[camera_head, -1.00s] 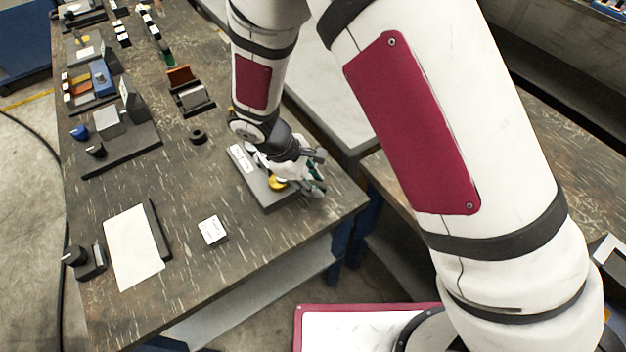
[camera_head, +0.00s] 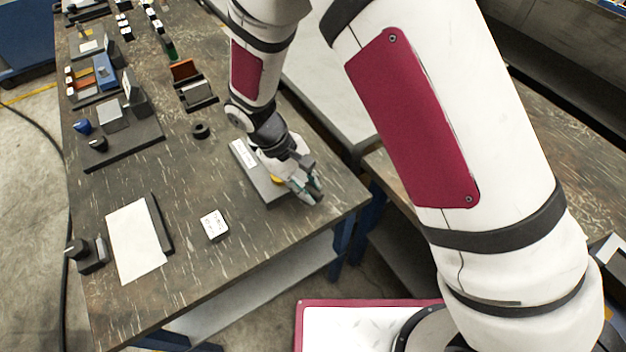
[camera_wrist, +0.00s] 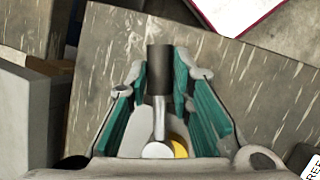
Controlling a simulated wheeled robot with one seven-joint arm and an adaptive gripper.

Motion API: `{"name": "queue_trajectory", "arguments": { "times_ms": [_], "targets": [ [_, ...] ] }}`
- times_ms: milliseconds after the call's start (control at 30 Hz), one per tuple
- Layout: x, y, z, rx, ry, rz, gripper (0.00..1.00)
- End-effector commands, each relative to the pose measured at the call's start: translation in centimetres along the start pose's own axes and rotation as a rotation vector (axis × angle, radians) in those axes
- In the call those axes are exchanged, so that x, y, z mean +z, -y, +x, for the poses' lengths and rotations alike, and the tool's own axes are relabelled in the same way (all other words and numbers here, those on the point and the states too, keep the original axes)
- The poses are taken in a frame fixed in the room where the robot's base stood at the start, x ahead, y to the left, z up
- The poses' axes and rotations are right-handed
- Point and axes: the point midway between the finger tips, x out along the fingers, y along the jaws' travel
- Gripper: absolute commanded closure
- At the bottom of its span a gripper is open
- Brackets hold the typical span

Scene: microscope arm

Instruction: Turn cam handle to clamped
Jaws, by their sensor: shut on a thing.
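The cam handle (camera_wrist: 159,70) has a dark cylindrical grip on a silver stem, with a round silver hub at its lower end. A yellow disc (camera_wrist: 180,148) shows beside the hub, and it also shows in the head view (camera_head: 277,180). My gripper (camera_wrist: 162,76) has its teal-padded fingers on both sides of the handle and is shut on it. In the head view my gripper (camera_head: 308,188) is low over the right end of the grey base plate (camera_head: 243,154), near the table corner. There it hides the handle and part of the plate.
The wooden table (camera_head: 190,275) ends just right of my gripper. A white block (camera_head: 214,225) and a white sheet (camera_head: 135,242) lie to the left. A black ring (camera_head: 201,131) lies behind. Several fixtures stand along the far left.

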Motion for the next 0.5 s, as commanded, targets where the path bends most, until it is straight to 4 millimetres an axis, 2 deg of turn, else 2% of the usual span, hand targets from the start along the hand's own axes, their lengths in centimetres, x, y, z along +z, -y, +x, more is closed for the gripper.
{"name": "queue_trajectory", "arguments": {
  "times_ms": [500],
  "targets": [
    [-0.8,3.5,-1.1,-0.185,0.093,0.443,1.0]
  ]
}}
